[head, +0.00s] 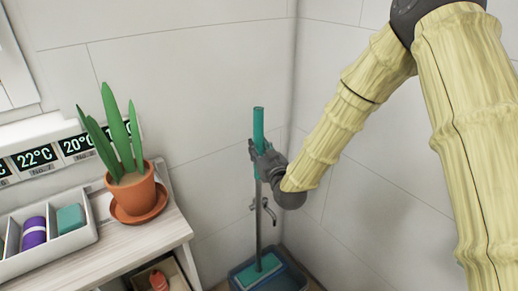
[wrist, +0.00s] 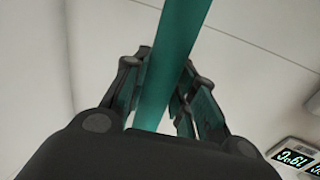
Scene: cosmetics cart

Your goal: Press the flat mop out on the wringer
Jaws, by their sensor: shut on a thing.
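The flat mop stands upright in the corner; its teal handle (head: 259,122) shows above my gripper and a grey pole runs down below it. The teal mop head (head: 258,270) is low, at a blue-grey bucket (head: 288,280); whether it rests on the wringer or hangs just over it I cannot tell. A metal bracket with a lever (head: 268,208) is beside the pole. My gripper (head: 262,160) is shut on the mop handle. In the wrist view, the teal handle (wrist: 175,45) passes between my fingers (wrist: 165,85).
A wooden cart (head: 150,240) stands at left, with a potted plant (head: 137,195) on a saucer near its edge and a white divided tray (head: 75,240). An orange-red item (head: 158,281) is on a lower shelf. Tiled walls (head: 210,100) close in behind the mop.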

